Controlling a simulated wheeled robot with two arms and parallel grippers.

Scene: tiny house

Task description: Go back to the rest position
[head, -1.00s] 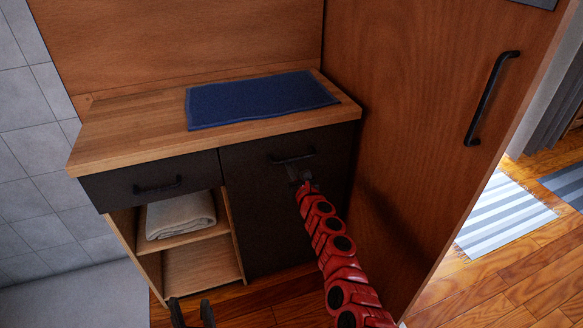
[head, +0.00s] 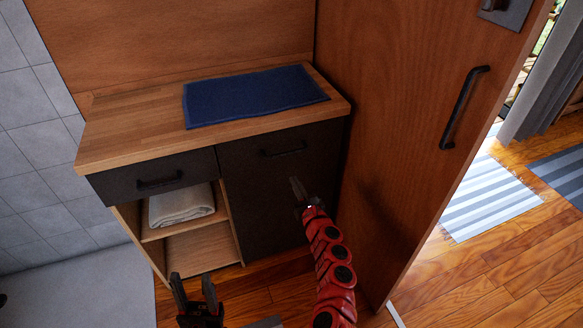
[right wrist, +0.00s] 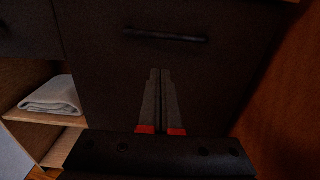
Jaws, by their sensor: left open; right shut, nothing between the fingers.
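My right gripper (head: 299,190) is at the end of the red arm, in front of the dark cabinet door (head: 262,200) and below its black handle (head: 284,149). Its fingers are together with nothing between them. In the right wrist view the shut fingers (right wrist: 161,100) point at the door, with the handle (right wrist: 165,36) above and apart from them. My left gripper (head: 196,296) is at the bottom of the head view, its fingers apart and empty.
A wooden counter (head: 130,130) carries a flat blue towel (head: 250,97). A drawer (head: 150,180) and an open shelf with a folded towel (head: 181,205) are at left. A tall wooden door (head: 400,130) stands close on the right. Wood floor (head: 480,270) is clear at lower right.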

